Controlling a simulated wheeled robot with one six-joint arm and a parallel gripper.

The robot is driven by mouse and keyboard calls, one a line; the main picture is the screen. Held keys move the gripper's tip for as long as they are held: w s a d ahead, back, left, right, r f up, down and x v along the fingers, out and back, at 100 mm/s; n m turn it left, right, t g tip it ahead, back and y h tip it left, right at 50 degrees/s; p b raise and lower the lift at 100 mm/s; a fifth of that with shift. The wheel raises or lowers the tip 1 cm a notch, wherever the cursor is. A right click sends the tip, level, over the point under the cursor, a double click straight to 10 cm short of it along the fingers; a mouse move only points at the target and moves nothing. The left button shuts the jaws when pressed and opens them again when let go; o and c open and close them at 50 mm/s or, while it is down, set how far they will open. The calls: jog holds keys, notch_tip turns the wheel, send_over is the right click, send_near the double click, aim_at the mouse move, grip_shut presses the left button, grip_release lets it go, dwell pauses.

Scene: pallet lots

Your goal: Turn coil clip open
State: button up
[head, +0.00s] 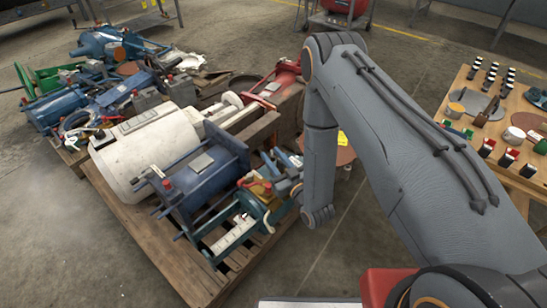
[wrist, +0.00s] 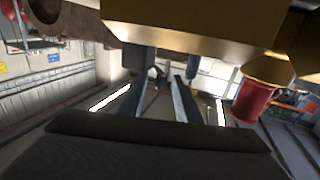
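My gripper (wrist: 158,88) shows in the wrist view as two grey-blue fingers standing apart, with a clear gap between them. A brass-coloured block (wrist: 190,22) fills the top of that view close above the fingers, and a red knob (wrist: 254,98) hangs at its right. In the head view, my forearm reaches down to the right edge of the pallet beside a teal machine (head: 233,232) with a yellow-brown block (head: 261,188) on it. I cannot make out which part is the coil clip, nor whether my fingers touch anything.
A white cylinder (head: 143,152) and a blue machine (head: 203,170) crowd the wooden pallet (head: 150,225). Red machinery (head: 283,82) stands behind. A table (head: 455,118) with small parts is at right. The floor at front left is clear.

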jog(key=shift+d, duration=0.1)
jog(key=p+v, duration=0.1)
jog(key=v, duration=0.6)
jog(key=shift+s+d, duration=0.15)
jog(key=shift+s, duration=0.25)
jog(key=shift+w, duration=0.1)
